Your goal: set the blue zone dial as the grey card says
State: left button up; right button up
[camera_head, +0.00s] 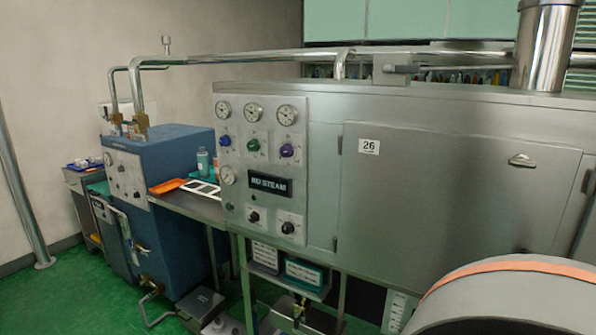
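The blue zone dial (224,141) is a small blue knob at the upper left of the control panel (240,205) on the large steel machine. A round gauge (223,110) sits above it. Its pointer is too small to read. A green knob (253,145) and a purple knob (287,151) stand to its right in the same row, each under a gauge. I cannot pick out a grey card for certain; small cards with unreadable print hang under the machine, such as one (265,255) below the panel. Neither of my grippers is in view.
Two black knobs (288,228) and a lit sign (269,184) are lower on the panel. A large grey rounded body with an orange band (510,300) fills the lower right.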

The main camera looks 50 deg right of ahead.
aim_at(225, 140)
jog(key=z, duration=1.3)
